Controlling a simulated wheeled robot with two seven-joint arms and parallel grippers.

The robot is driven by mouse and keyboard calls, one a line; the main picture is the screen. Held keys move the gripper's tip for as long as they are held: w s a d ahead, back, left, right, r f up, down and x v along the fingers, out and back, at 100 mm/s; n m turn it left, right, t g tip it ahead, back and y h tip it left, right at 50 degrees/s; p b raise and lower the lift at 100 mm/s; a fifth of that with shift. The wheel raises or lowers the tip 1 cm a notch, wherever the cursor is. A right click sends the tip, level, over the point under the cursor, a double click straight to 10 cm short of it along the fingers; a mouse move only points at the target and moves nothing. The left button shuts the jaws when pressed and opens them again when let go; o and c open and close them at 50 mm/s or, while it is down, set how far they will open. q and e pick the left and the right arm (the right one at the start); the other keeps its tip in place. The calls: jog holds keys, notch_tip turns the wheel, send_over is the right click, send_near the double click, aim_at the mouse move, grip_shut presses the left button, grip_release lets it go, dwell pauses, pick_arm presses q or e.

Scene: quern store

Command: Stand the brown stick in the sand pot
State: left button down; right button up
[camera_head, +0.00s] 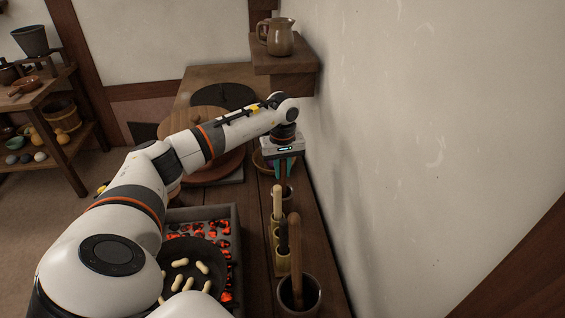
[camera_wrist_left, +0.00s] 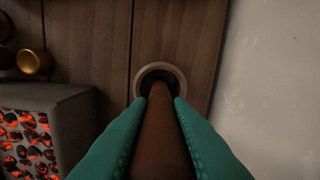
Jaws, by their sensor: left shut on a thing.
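My left gripper (camera_head: 284,172) has teal fingers and points down over the far part of the narrow bench by the wall. In the left wrist view its fingers (camera_wrist_left: 160,102) are shut on the brown stick (camera_wrist_left: 160,140), which runs away from the camera. The stick's far end overlaps the dark mouth of a small round pot, whose pale rim (camera_wrist_left: 137,72) shows around it. I cannot tell how deep the end is, or see sand. In the head view this pot (camera_head: 289,191) is directly below the gripper, partly hidden. My right gripper is out of view.
A holder (camera_head: 282,262) with a pale stick (camera_head: 277,203) and a dark stick stands nearer. In front, a dark pot (camera_head: 298,296) holds a leaning brown rod (camera_head: 295,250). Glowing coals fill the brazier (camera_head: 238,260) at left. The wall (camera_head: 400,150) is close on the right.

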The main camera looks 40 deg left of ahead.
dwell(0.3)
pick_arm(q)
jog(key=c, duration=1.2)
grip_release()
jog(key=shift+c, duration=0.2)
notch_tip(320, 180, up, 12)
jog(key=shift+r, duration=0.1)
